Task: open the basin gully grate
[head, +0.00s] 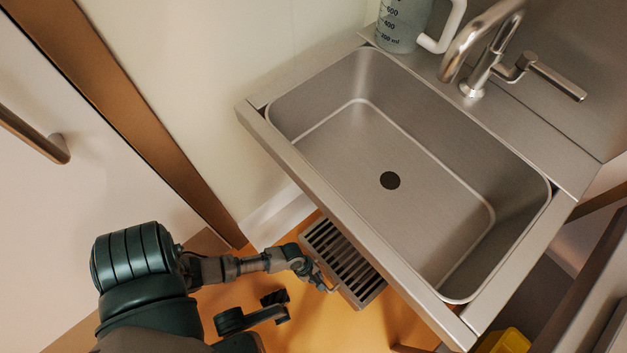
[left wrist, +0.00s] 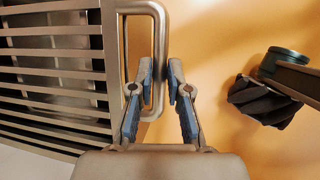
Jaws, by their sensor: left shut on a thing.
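The gully grate (head: 343,258), a metal frame with parallel slats over dark gaps, is at floor level below the front edge of the basin. Its upper right side is hidden by the basin. It also shows at the left of the left wrist view (left wrist: 55,75). A bent metal bar handle (left wrist: 160,30) stands along the grate's near edge. My left gripper (head: 326,286) is at this handle, and in the left wrist view its two fingers (left wrist: 160,78) are closed around the bar. I cannot tell whether the grate is lifted. My right gripper is not in view.
The steel basin (head: 385,250) with a tap (head: 480,70) and a jug (head: 403,25) overhangs the grate. A wall and a door with a bar handle (head: 40,135) are at left. A yellow object (head: 505,341) is at lower right. Orange floor is open near the grate.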

